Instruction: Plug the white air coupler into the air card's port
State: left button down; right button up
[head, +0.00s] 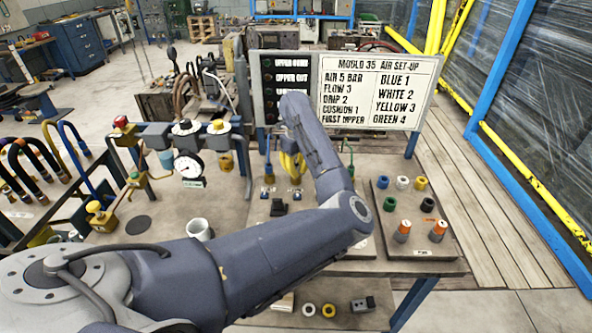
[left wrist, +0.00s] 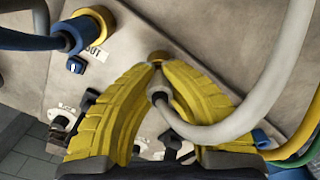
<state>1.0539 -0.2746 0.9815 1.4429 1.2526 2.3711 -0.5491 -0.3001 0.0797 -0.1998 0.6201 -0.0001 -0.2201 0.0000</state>
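My left gripper (head: 292,168) has yellow fingers, partly hidden behind my own arm in the head view. In the left wrist view its fingers (left wrist: 157,68) close around the white air coupler (left wrist: 159,91), whose pale hose bends away to the right. A round brass fitting (left wrist: 158,57) shows right at the fingertips; I cannot tell whether the coupler touches it. The air card (head: 376,92) is a white sign reading "MOULD 35 AIR SET-UP", with "WHITE 2" among its lines. The number of the port at the fingertips is hidden. My right gripper is not in view.
In the left wrist view a blue coupler (left wrist: 67,40) sits by a label reading "OUT", and green and yellow hoses (left wrist: 300,145) lie at right. A board with coloured caps (head: 450,243) is on the table's right. A gauge (head: 188,167) and a white cup (head: 200,229) stand left.

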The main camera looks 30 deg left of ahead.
aim_at(296, 163)
pick_arm(q)
jog(key=shift+f, duration=0.1)
jog(key=c, duration=1)
grip_release()
jog(key=shift+o, duration=0.2)
jog(key=shift+r, duration=3.7)
jog(key=shift+r, duration=0.1)
